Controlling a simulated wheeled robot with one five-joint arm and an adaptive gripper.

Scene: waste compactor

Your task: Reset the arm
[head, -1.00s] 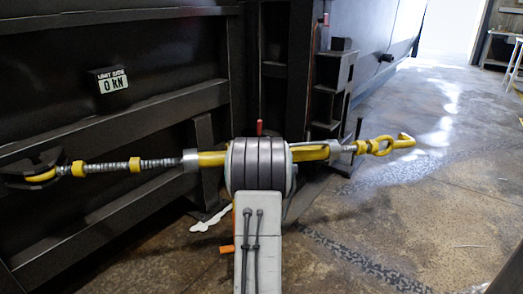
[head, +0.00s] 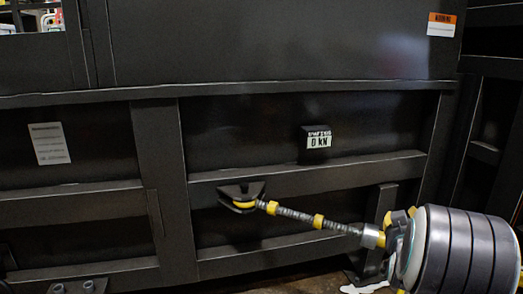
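My arm shows at the lower right of the head view as a large dark ribbed joint (head: 462,250) with a pale ring. I cannot make out my gripper's fingers; they do not show past the joint. A turnbuckle with a threaded rod (head: 300,216) and yellow parts runs from a dark bracket (head: 241,196) on the compactor wall down to the right. Its right end passes behind my arm joint, so I cannot tell whether my gripper touches it.
The dark compactor wall (head: 240,135) with horizontal and vertical ribs fills the view. A warning label (head: 442,24) is at the upper right. Little floor shows at the bottom.

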